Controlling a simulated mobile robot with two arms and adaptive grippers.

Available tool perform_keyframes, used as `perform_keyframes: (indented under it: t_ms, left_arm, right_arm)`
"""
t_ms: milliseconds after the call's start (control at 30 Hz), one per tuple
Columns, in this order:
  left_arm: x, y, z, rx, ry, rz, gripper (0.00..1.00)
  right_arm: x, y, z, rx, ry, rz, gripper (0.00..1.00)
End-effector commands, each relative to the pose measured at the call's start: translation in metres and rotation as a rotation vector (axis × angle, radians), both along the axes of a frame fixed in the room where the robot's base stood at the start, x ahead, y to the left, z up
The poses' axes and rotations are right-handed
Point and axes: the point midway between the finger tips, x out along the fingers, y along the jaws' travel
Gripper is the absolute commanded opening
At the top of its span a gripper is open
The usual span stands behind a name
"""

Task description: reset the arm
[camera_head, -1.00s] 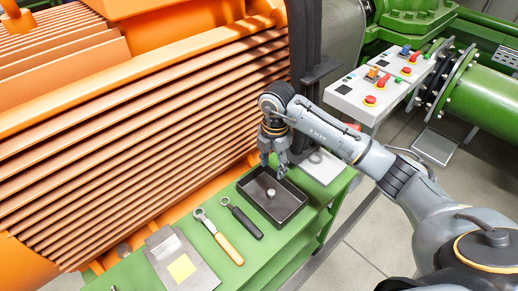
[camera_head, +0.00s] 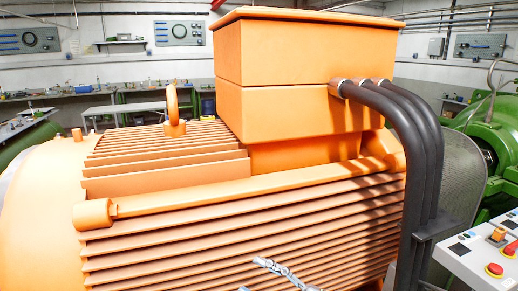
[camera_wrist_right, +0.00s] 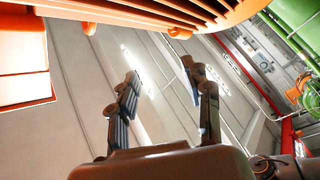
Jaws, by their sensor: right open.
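My right gripper (camera_wrist_right: 160,70) is open and empty in the right wrist view, with its two dark fingers spread apart. Part of a grey gripper (camera_head: 268,268), apparently the same one, shows at the bottom edge of the head view, in front of the orange machine's ribs. The rest of that arm is below the picture. My left gripper is not in view. The green bench with the tray and tools is out of the head view.
The large ribbed orange machine (camera_head: 240,235) fills the middle of the head view. Thick dark cables (camera_head: 408,130) run down its right side. A control panel with red buttons (camera_head: 485,258) stands at the lower right. The right wrist view shows open space beyond the fingers.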

Motion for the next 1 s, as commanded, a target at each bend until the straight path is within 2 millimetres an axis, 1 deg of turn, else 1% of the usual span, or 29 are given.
perform_keyframes:
  t_ms: [33,67,100,167,233,267,300,367,400,467,500,567,600,633,667,700,767,800,867,900,967,1000]
  left_arm:
    - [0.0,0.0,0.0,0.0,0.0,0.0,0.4]
    - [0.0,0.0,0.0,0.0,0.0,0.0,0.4]
    - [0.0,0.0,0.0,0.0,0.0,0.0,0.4]
    - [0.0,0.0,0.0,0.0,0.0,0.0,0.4]
    - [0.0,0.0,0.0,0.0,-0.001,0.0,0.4]
    - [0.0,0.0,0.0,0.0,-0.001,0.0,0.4]
    - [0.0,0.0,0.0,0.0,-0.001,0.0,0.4]
    - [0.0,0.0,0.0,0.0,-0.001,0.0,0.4]
    - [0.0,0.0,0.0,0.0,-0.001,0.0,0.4]
    - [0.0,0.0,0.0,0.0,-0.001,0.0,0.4]
    - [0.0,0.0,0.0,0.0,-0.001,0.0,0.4]
    - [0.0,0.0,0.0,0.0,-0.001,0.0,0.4]
    - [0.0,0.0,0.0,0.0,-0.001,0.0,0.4]
    - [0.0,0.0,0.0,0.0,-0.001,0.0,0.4]
    - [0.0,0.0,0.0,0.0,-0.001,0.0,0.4]
    - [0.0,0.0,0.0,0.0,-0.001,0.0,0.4]
    - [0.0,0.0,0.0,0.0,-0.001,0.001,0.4]
    - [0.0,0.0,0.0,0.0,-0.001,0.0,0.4]
    - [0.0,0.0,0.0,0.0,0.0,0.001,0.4]
    - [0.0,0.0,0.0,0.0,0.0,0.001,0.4]
    - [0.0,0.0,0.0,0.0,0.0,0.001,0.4]
    - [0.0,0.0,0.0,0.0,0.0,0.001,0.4]
  right_arm:
    - [0.004,-0.011,0.011,0.094,0.011,-0.08,0.49]
    - [0.007,-0.02,0.017,0.143,0.019,-0.133,0.49]
    - [0.013,-0.034,0.022,0.204,0.034,-0.207,0.49]
    - [0.02,-0.056,0.025,0.285,0.069,-0.324,0.49]
    - [0.027,-0.084,0.021,0.359,0.128,-0.462,0.49]
    - [0.029,-0.096,0.016,0.384,0.159,-0.524,0.49]
    - [0.031,-0.113,0.008,0.412,0.207,-0.603,0.49]
    - [0.031,-0.137,-0.009,0.44,0.286,-0.723,0.49]
    - [0.03,-0.152,-0.024,0.448,0.348,-0.799,0.49]
    - [0.023,-0.173,-0.048,0.45,0.45,-0.909,0.49]
    - [0.016,-0.185,-0.066,0.441,0.525,-0.975,0.49]
    - [0.003,-0.2,-0.095,0.416,0.642,-1.068,0.49]
    - [-0.009,-0.209,-0.115,0.388,0.727,-1.124,0.49]
    - [-0.02,-0.214,-0.13,0.365,0.792,-1.16,0.49]
    - [-0.031,-0.218,-0.145,0.336,0.859,-1.192,0.49]
    - [-0.047,-0.222,-0.164,0.297,0.948,-1.227,0.49]
    - [-0.073,-0.224,-0.188,0.232,1.073,-1.263,0.49]
    - [-0.09,-0.224,-0.202,0.188,1.151,-1.277,0.49]
    - [-0.115,-0.223,-0.218,0.122,1.256,-1.286,0.49]
    - [-0.131,-0.221,-0.227,0.081,1.319,-1.286,0.49]
    - [-0.153,-0.219,-0.239,0.02,1.408,-1.28,0.49]
    - [-0.168,-0.216,-0.244,-0.02,1.462,-1.27,0.49]
